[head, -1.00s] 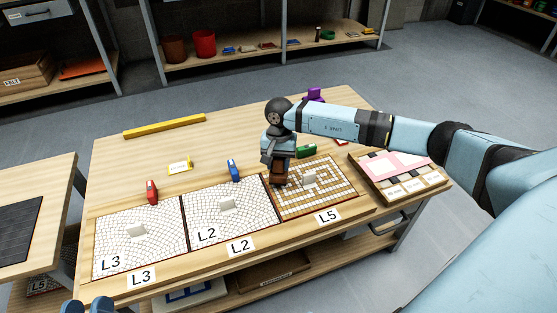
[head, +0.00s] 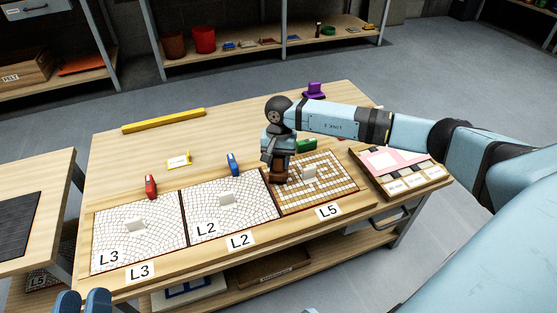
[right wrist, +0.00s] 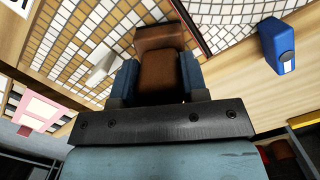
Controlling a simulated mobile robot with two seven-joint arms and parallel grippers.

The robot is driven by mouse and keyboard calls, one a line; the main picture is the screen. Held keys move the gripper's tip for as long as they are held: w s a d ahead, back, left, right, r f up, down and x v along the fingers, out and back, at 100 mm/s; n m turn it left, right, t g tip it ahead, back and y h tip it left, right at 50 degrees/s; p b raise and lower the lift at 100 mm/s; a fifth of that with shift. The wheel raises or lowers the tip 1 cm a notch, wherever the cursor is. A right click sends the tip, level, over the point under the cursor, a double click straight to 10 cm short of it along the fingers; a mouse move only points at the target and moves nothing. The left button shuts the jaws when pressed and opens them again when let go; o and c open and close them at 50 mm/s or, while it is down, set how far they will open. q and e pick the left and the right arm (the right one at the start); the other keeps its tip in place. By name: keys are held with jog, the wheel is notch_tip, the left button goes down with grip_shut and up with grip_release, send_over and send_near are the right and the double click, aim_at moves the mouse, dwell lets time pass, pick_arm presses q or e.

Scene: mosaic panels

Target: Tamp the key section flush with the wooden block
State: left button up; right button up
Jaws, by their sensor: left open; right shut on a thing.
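My right gripper (head: 278,157) is shut on a brown wooden block (head: 279,173). The block is over the left part of the L5 mosaic panel (head: 345,190), close to the border with the L2 panel (head: 210,232). In the right wrist view the block (right wrist: 160,72) sits between the blue fingers, its far end over the brown and white tiles (right wrist: 85,35). I cannot tell whether it touches them. The tiles under the block are hidden. My left gripper (head: 82,303) is open and empty at the bottom left edge, only its blue fingertips showing.
Small white blocks stand on the L3 (head: 115,250), L2 and L5 panels. A red (head: 151,187), a blue (head: 233,164) and a green item (head: 306,146) stand behind them. A tray (head: 405,180) lies at right. A yellow bar (head: 163,121) and purple object (head: 315,90) lie farther back.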

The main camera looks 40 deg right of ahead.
jog(key=shift+f+b, duration=0.45)
jog(key=shift+f, duration=0.2)
dwell(0.8)
jog(key=shift+r+p, duration=1.95)
jog(key=shift+r, duration=1.6)
